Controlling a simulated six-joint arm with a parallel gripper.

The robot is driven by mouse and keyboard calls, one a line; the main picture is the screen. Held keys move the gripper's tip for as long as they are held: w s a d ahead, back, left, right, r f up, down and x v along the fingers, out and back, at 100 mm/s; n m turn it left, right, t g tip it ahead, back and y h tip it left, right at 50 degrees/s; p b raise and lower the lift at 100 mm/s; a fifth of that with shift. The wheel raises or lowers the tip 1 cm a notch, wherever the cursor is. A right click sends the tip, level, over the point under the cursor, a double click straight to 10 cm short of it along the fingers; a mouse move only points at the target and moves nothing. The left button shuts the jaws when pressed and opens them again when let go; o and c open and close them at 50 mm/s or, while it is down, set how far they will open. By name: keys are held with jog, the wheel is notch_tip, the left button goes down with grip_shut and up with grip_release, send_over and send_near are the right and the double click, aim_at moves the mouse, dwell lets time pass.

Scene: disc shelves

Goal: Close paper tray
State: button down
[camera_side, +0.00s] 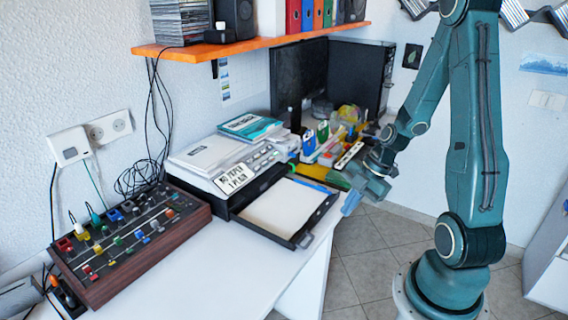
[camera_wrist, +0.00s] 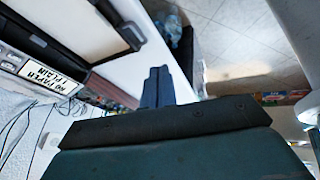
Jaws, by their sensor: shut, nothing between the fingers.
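The paper tray (camera_side: 312,227) is a black drawer with white paper in it, pulled out from the printer (camera_side: 222,165) toward the desk's front edge. In the wrist view the tray (camera_wrist: 122,28) shows at the upper left, with its dark front end and handle. My gripper (camera_side: 350,204) is shut and empty, just beyond the tray's front right corner, apart from it in the side view. In the wrist view my blue gripper fingers (camera_wrist: 157,88) are together below the tray's front end. Whether they touch anything cannot be told.
A mixing console (camera_side: 130,240) stands at the left of the white desk (camera_side: 215,270). Behind the tray are small bottles and boxes (camera_side: 320,140) and monitors (camera_side: 300,75). An orange shelf (camera_side: 250,45) hangs above. Open floor (camera_side: 380,250) lies in front of the desk.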

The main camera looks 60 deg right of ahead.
jog(key=shift+s+d+f+n+t+y, duration=0.15)
jog(key=shift+s+d+f+n+t, duration=0.15)
jog(key=shift+f, duration=0.5)
jog(key=shift+s+d+f+n+t+y, duration=0.15)
jog(key=shift+d+f+n, duration=0.25)
jog(key=shift+f, duration=0.45)
jog(key=shift+s+d+f+n+t+y, duration=0.15)
jog(key=shift+s+d+f+n, duration=0.2)
jog(key=shift+f, duration=0.45)
jog(key=shift+w+f, duration=0.1)
jog(key=shift+w+a+f, duration=0.6)
jog(key=shift+w+f, duration=0.7)
jog(key=shift+f, duration=0.2)
jog(key=shift+w+a+f, duration=0.65)
jog(key=shift+w+f, duration=0.7)
jog(key=shift+f, duration=0.15)
jog(key=shift+w+a+f, duration=0.6)
jog(key=shift+w+f, duration=0.7)
jog(key=shift+f, duration=0.2)
jog(key=shift+w, duration=0.1)
jog(key=w, duration=2.4)
jog(key=shift+w, duration=0.3)
